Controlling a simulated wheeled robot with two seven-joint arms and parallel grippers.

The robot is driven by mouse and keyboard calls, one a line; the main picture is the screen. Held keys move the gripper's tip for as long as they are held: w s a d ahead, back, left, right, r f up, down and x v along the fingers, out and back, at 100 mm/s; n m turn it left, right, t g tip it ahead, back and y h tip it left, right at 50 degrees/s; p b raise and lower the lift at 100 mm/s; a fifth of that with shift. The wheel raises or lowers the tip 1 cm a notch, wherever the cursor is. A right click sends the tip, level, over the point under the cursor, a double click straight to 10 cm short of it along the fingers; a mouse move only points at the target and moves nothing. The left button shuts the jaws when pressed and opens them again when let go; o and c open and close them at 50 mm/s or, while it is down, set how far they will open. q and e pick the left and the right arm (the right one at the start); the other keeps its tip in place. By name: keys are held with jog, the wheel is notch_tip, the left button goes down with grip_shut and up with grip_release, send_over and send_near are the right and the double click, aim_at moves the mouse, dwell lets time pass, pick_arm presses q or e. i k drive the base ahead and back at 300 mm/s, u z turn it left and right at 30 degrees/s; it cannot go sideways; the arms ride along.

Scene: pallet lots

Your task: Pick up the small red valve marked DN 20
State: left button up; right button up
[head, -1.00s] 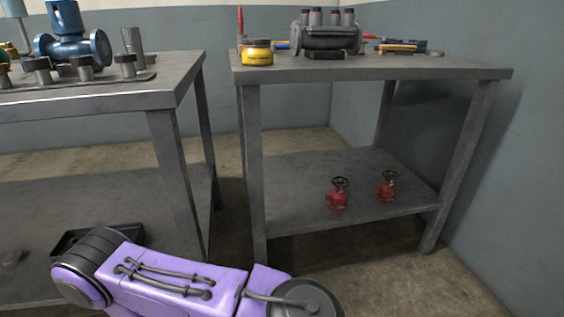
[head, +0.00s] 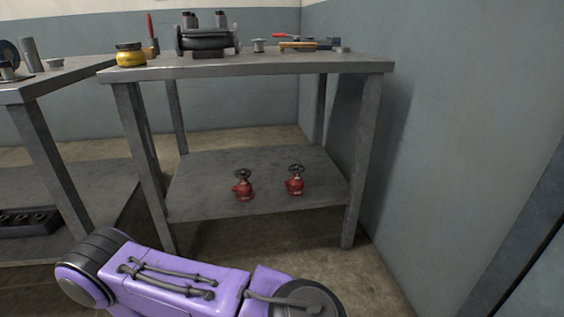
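Two small red valves with dark handwheels stand upright on the lower shelf (head: 200,168) of the right-hand metal table. The left red valve (head: 244,187) is a little nearer the shelf's front edge; the right red valve (head: 295,182) stands beside it, apart from it. Both look alike at this distance, and no DN marking can be read on either. A purple link of my own arm crosses the bottom of the head view, in front of and below the shelf. Neither of my grippers shows.
Another table (head: 68,72) stands at left, with a black tray (head: 28,222) below. A wall (head: 460,120) closes the right side.

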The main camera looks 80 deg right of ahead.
aim_at(244, 192)
jog(key=u, duration=0.1)
jog(key=k, duration=0.55)
jog(key=z, duration=2.4)
